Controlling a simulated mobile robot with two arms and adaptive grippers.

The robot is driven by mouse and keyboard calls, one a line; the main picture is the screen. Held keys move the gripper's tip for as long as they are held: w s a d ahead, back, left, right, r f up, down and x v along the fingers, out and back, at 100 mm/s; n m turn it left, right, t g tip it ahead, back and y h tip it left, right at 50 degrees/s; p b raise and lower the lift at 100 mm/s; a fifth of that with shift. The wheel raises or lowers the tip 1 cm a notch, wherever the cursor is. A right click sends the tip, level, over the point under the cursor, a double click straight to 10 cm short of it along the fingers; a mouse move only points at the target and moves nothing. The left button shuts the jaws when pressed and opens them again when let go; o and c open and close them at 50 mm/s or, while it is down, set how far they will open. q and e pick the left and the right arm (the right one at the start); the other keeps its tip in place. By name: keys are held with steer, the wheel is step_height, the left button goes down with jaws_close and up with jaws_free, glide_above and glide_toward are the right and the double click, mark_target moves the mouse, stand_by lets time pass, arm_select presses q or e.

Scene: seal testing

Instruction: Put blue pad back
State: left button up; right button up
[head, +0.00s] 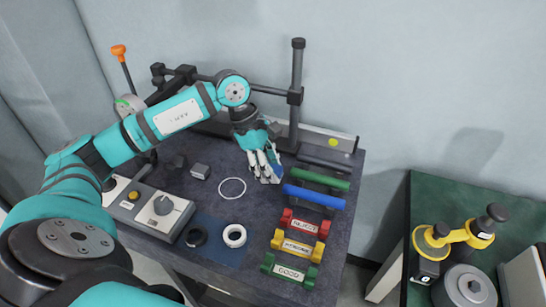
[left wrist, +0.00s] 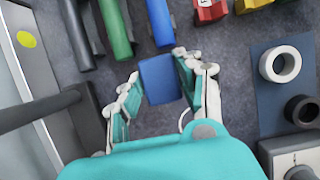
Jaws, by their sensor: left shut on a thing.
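The blue pad (left wrist: 158,82) is a small flat-sided block between the two fingers of my left gripper (left wrist: 156,66) in the left wrist view. In the head view my left gripper (head: 267,170) points down over the dark table, shut on the pad. A blue bit of the pad (head: 277,173) shows beside the fingertips. Whether the pad touches the table is hard to tell. A thin white ring (head: 232,188) lies on the table left of the gripper. My right gripper is out of view.
Blue (head: 314,196) and green (head: 325,179) bars lie right of the gripper. Red (head: 304,223), yellow (head: 297,244) and green (head: 289,270) labelled racks stand nearer. White (head: 234,236) and black rings lie on a blue mat (head: 219,252). A dark post (head: 296,100) rises behind.

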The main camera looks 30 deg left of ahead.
arm_select(q)
steer(key=w+a, duration=0.2)
steer(key=w, duration=0.1)
steer(key=w+p, duration=0.1)
steer(key=shift+w+a+f, duration=0.15)
steer(key=shift+w+a, duration=0.2)
steer(key=shift+a, duration=0.05)
steer(key=shift+w+a+f, duration=0.25)
steer(key=shift+w, duration=0.05)
step_height(320, 180, down, 3)
steer(key=shift+r+p, duration=0.1)
steer(key=shift+p, duration=0.5)
steer(key=shift+f, duration=0.25)
steer(key=shift+f+b, duration=0.25)
steer(key=shift+b, duration=0.1)
steer(key=o, duration=1.2)
steer(key=shift+r, duration=0.1)
